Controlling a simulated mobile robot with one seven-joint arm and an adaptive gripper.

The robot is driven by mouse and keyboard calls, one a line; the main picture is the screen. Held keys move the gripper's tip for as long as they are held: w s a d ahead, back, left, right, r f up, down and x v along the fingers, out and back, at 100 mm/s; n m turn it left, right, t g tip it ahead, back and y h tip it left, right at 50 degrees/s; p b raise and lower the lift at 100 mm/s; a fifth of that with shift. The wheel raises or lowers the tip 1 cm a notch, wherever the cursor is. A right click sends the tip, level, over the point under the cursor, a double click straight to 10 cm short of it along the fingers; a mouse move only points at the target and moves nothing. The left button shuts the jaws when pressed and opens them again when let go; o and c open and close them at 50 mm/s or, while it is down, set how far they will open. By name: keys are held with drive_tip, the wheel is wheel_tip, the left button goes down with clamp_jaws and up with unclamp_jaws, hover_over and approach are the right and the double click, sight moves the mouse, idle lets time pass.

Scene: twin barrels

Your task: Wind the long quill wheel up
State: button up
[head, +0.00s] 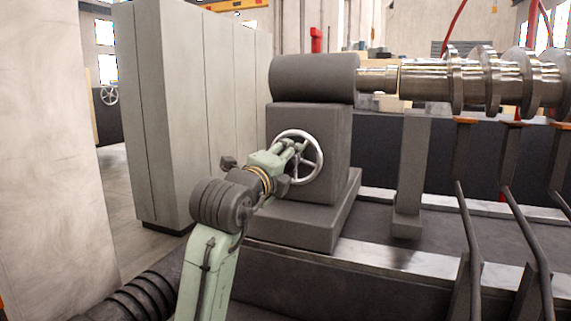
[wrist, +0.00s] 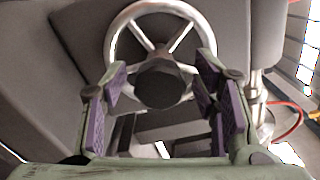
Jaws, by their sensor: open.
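A silver spoked handwheel (head: 318,160) is mounted on the side of the dark grey block under a grey cylinder. My gripper (head: 296,147) is right in front of the wheel and overlaps its left part in the head view. In the wrist view the wheel (wrist: 118,27) has a bright rim, several spokes and a dark hub (wrist: 163,84). My gripper (wrist: 163,92) is open there, with purple-padded fingers on either side of the hub and lower rim. I cannot tell whether the fingers touch the rim. The lower part of the wheel is partly hidden.
The grey headstock block (head: 310,125) carries a long shiny shaft (head: 427,82) to the right. A tall grey cabinet (head: 180,110) stands on the left. Slanted dark bars (head: 470,225) stand at the right front. A second handwheel (head: 109,95) shows far left.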

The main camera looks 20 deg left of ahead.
drive_tip(key=s, duration=1.2)
drive_tip(key=shift+a, duration=0.2)
